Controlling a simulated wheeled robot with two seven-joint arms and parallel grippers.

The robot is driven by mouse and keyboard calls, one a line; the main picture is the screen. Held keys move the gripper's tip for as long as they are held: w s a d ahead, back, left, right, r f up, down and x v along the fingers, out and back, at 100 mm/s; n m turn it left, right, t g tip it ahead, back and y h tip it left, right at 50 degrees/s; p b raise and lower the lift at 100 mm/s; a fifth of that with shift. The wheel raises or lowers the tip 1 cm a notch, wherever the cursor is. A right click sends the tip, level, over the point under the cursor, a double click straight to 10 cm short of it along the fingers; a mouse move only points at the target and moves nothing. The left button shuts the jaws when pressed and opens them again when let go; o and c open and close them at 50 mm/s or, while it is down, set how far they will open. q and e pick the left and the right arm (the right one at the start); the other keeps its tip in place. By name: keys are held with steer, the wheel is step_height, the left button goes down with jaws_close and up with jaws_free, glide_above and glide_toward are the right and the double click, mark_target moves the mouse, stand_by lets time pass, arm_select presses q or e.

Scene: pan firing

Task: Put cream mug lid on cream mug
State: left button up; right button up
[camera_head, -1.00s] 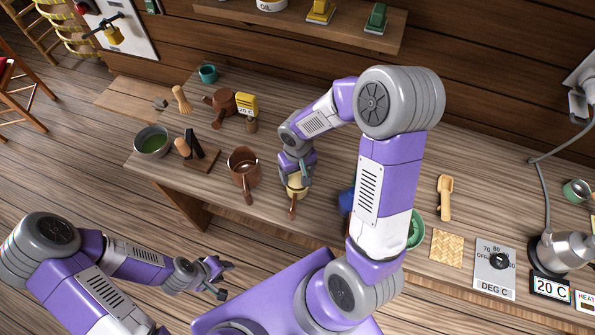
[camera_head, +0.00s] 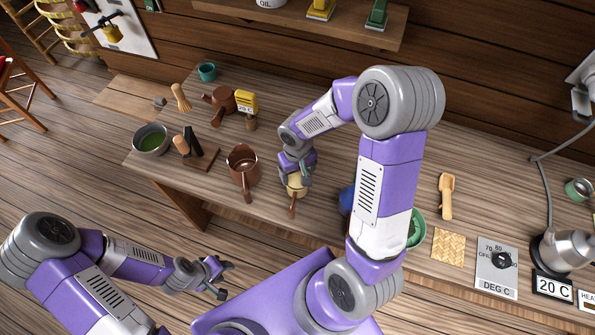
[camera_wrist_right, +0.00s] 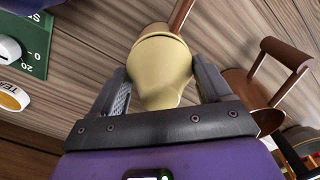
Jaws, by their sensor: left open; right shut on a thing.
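My right gripper (camera_head: 298,176) is over the bench and shut on a cream piece (camera_head: 297,188), which also shows between its fingers in the right wrist view (camera_wrist_right: 160,75). A brown handle (camera_head: 292,207) sticks out from the cream piece toward the bench's front edge. A seam or rim crosses the cream surface near the handle in the wrist view. I cannot tell mug from lid there, or whether both are together. No separate cream lid shows elsewhere. My left gripper (camera_head: 222,279) is open and empty, in front of the bench and below its edge.
A woven mat (camera_head: 448,247) and a dial panel (camera_head: 497,268) lie to the right.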

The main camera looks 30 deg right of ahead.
steer(key=shift+f+b, duration=0.55)
steer(key=shift+f, duration=0.1)
steer(key=o, duration=1)
steer(key=shift+c, duration=0.2)
steer(key=shift+r, duration=0.15)
step_height(320, 180, up, 7)
steer(key=shift+r+p, duration=0.2)
steer(key=shift+p, duration=0.45)
steer(key=shift+s, duration=0.1)
